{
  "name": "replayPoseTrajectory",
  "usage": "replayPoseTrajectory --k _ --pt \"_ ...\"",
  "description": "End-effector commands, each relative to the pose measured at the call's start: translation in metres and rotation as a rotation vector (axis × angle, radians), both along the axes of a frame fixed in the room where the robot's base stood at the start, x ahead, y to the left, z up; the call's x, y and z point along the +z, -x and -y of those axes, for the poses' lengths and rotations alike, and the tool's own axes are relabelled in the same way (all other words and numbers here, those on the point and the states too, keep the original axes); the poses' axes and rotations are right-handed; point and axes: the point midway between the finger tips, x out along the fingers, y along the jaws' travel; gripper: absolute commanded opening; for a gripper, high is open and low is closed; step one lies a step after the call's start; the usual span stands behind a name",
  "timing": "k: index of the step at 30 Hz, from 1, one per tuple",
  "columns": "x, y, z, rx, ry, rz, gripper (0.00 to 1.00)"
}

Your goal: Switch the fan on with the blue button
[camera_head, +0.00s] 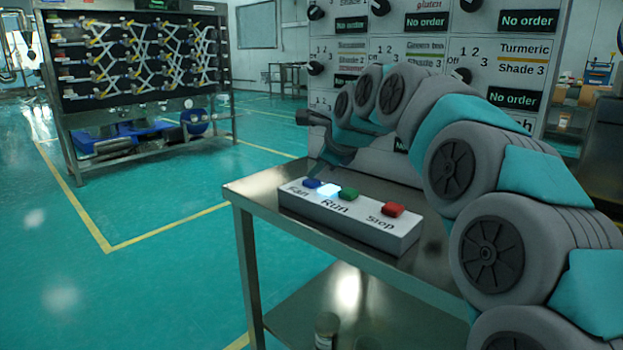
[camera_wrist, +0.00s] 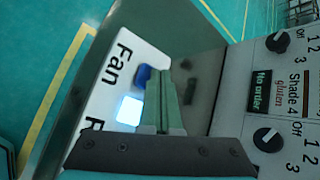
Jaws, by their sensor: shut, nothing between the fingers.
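A white control box (camera_head: 352,232) sits on a metal table, labelled Fan, Run and Stop. The blue button (camera_head: 312,183) is at its left end by the word Fan. Beside it a square (camera_head: 329,189) glows bright white-blue. A green button (camera_head: 348,193) and a red button (camera_head: 393,210) follow to the right. My gripper (camera_head: 303,117) is above and behind the box's left end. In the wrist view, my shut, empty gripper (camera_wrist: 167,90) points close beside the blue button (camera_wrist: 143,75) and partly covers the box. I cannot tell whether it touches the button. The lit square (camera_wrist: 129,110) shows there too.
The metal table (camera_head: 240,189) has a lower shelf with jars (camera_head: 327,330). A panel of dials and "No order" displays (camera_head: 427,22) stands behind my arm. A metal rack machine (camera_head: 140,60) is at the far left. The green floor (camera_head: 150,270) between is open.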

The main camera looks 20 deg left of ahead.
Motion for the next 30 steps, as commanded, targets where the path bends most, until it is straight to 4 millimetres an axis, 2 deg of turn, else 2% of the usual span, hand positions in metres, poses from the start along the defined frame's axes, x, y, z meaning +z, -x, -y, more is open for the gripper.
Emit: replayPoseTrajectory --k 10,23,30 --pt "0.017 0.000 0.001 -0.001 0.000 -0.001 0.00" --pt "0.019 0.000 0.000 0.000 0.000 0.000 0.00" --pt "0.040 0.000 0.001 -0.001 0.001 0.001 0.00"
